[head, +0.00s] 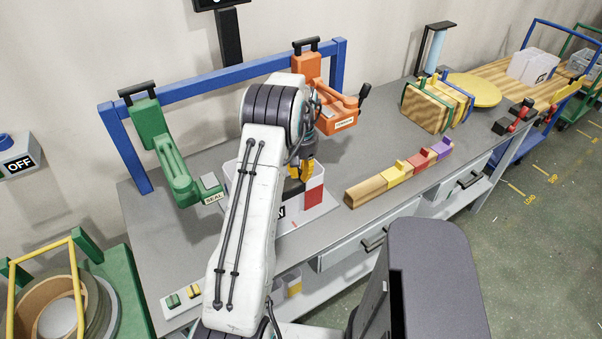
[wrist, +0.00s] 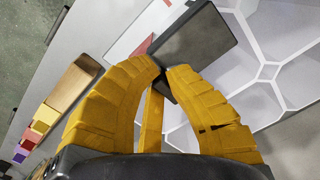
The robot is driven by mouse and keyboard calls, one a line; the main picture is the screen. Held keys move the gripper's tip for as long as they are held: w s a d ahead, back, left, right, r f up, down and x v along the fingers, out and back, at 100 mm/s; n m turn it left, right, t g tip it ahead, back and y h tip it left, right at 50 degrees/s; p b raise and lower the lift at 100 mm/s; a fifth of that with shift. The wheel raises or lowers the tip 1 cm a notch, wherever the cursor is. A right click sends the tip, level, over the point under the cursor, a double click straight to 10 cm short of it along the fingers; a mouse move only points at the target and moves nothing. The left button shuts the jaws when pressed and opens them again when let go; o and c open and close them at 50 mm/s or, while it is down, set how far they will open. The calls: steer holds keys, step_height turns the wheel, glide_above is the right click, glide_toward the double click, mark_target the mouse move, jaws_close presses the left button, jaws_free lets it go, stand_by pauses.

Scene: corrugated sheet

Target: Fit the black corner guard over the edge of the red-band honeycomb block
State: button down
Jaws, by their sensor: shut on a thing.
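My gripper (wrist: 163,72) has yellow fingers closed together at the tips on the black corner guard (wrist: 197,42), a dark flat-faced piece. In the wrist view the guard lies across the near-left edge of the white-walled honeycomb block (wrist: 268,72), with grey cells beyond it. I cannot tell whether it touches the block or hangs just above it. A red band (wrist: 130,44) shows left of the guard. In the head view my gripper (head: 300,172) points down over the block, whose red band (head: 314,192) faces right. My arm hides much of the block.
The block stands on a pale base plate (head: 318,211) on the grey bench (head: 375,160). A green sealing tool (head: 170,165) stands left and an orange one (head: 335,105) behind. A wooden bar with coloured pieces (head: 367,190) lies right. The bench is clear between it and the boards.

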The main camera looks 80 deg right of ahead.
stand_by(0.3)
steer(key=c, duration=0.8)
jaws_free()
steer(key=shift+c, duration=0.2)
steer(key=shift+r, duration=0.15)
steer(key=shift+r+p, duration=2.05)
steer(key=shift+r, duration=0.85)
steer(key=shift+w, duration=0.1)
